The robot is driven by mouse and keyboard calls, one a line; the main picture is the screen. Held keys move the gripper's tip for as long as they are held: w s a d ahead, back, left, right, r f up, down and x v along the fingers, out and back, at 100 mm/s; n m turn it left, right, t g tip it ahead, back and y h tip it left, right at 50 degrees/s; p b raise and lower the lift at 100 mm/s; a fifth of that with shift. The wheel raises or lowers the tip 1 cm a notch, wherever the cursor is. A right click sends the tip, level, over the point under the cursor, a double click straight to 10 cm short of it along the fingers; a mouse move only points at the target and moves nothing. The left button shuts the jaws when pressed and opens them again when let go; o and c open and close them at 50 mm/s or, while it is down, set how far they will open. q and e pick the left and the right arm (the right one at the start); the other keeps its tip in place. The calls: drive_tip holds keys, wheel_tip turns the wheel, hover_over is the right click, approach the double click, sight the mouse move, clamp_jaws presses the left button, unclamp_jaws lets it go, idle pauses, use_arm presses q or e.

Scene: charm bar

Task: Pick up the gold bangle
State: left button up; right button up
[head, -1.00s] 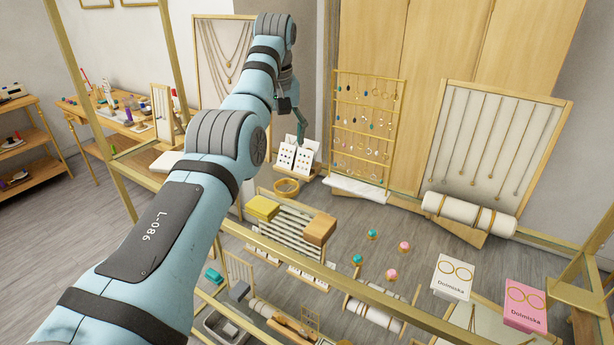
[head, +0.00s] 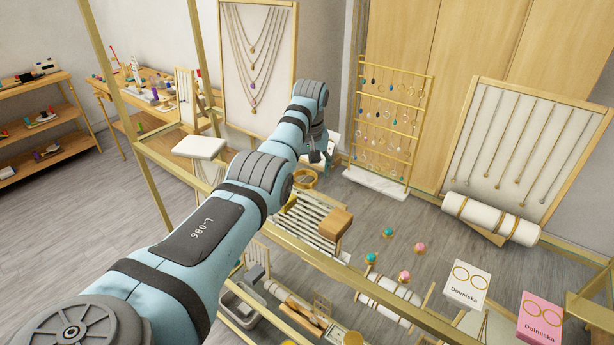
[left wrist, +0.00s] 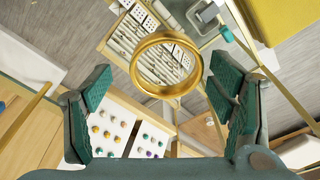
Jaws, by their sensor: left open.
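The gold bangle (head: 304,181) lies on the glass shelf, partly hidden behind my left arm in the head view. In the left wrist view the bangle (left wrist: 166,92) shows as a wide gold ring, ahead of the open fingers and between their lines. My left gripper (head: 322,156) is above and close to the bangle in the head view. Its green-padded fingers (left wrist: 163,100) are spread apart with nothing between them. My right gripper is in neither view.
An earring card stand with several studs (left wrist: 128,128) lies just below the bangle in the wrist view. A brown block (head: 335,224) sits on a striped rack (head: 307,222).

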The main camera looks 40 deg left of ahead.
use_arm(q)
drive_tip(key=shift+s+a+r, duration=0.1)
drive_tip(key=shift+s, duration=0.25)
drive_tip(key=shift+c, duration=0.8)
drive_tip(key=shift+s+r, duration=0.1)
drive_tip(key=shift+s, duration=0.05)
drive_tip(key=c, duration=1.1)
